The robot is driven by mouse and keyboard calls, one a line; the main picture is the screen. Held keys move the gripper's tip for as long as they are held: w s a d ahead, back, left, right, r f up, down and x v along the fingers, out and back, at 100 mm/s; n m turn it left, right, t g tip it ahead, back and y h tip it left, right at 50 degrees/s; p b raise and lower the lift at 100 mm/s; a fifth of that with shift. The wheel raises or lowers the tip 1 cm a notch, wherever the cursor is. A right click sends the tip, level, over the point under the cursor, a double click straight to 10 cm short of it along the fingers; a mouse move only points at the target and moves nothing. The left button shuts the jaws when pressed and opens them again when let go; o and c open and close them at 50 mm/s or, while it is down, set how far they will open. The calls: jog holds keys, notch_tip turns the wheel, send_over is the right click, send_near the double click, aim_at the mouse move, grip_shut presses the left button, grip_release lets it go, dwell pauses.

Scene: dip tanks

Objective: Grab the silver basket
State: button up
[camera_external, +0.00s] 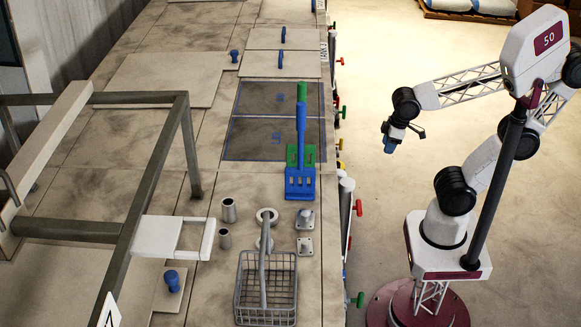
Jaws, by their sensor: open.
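The silver basket (267,300) is a grey wire basket with a tall upright handle. It stands on the bench top at the lower middle of the external view. My gripper (389,147) is open and empty. It hangs in the air to the right of the bench, above and to the right of the basket and well apart from it. The small fingers are hard to make out at this size.
Metal cups (229,210) and small fittings (305,220) lie near the basket's handle. A metal frame (160,165) stands at left. Coloured valves line the bench's right edge.

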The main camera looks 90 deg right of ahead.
jog(key=w+a+r+t, duration=0.1)
jog(key=w+a+r, duration=0.4)
jog(key=w+a, duration=0.55)
jog(key=w+a+r+t, duration=0.1)
jog(key=w+a+r, duration=0.5)
jog(key=w, duration=0.7)
jog(key=w+a+m+t, duration=0.1)
jog(key=w+a, duration=0.3)
jog(key=a, duration=0.6)
jog(key=w+a+t, duration=0.1)
jog(key=w+a, duration=0.3)
jog(key=a, duration=0.5)
jog(key=a+t, duration=0.2)
jog(key=a, duration=1)
jog(key=a+t, duration=0.3)
jog(key=a, duration=0.9)
jog(key=a+n+t, duration=0.1)
jog(key=a+t, duration=0.1)
jog(key=a, duration=1)
jog(key=shift+w+a+f, duration=0.25)
jog(key=shift+f, duration=0.1)
jog(key=shift+w, duration=0.1)
